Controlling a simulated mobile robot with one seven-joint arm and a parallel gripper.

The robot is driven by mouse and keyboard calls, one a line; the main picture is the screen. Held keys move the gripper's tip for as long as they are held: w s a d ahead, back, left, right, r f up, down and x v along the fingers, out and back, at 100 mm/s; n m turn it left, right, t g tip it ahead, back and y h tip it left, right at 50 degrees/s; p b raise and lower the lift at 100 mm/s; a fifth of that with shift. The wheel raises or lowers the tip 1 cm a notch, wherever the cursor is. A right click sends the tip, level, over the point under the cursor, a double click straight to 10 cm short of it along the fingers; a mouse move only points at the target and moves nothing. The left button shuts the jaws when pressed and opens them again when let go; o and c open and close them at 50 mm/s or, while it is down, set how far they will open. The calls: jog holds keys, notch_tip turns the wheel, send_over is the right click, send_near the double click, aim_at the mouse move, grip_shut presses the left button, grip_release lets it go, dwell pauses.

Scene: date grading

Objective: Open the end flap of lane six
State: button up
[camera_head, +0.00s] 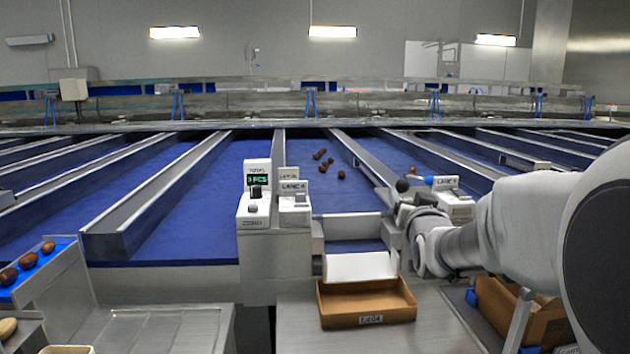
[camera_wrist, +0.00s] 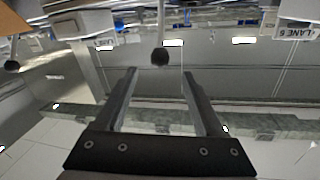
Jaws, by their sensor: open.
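My gripper (camera_head: 400,204) is at the front end of the lanes, right of the middle in the head view, partly hidden by my own arm. In the wrist view my gripper (camera_wrist: 158,72) is open and empty. A dark round lever knob (camera_wrist: 160,57) shows in line with the gap between the fingertips; I cannot tell how far away it is. A lane sign (camera_wrist: 298,33) shows at the upper right; its digit looks like 5. In the head view a dark knob (camera_head: 402,185) stands by my gripper, near a labelled box (camera_head: 446,184). I cannot identify lane six's flap.
A lane 4 box (camera_head: 294,198) and counter (camera_head: 254,208) stand left. A white flap (camera_head: 357,266) slopes above a cardboard tray (camera_head: 345,318). Several dates (camera_head: 322,160) lie on a blue belt. Another carton (camera_head: 510,305) is beneath my arm. A sorting tray (camera_head: 45,283) is far left.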

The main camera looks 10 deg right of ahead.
aim_at(400, 181)
jog(key=w, duration=0.3)
jog(key=w+d, duration=0.1)
jog(key=w, duration=0.3)
jog(key=w+d, duration=0.1)
jog(key=w, duration=0.3)
jog(key=shift+w+d, duration=0.2)
grip_shut()
dwell(1.1)
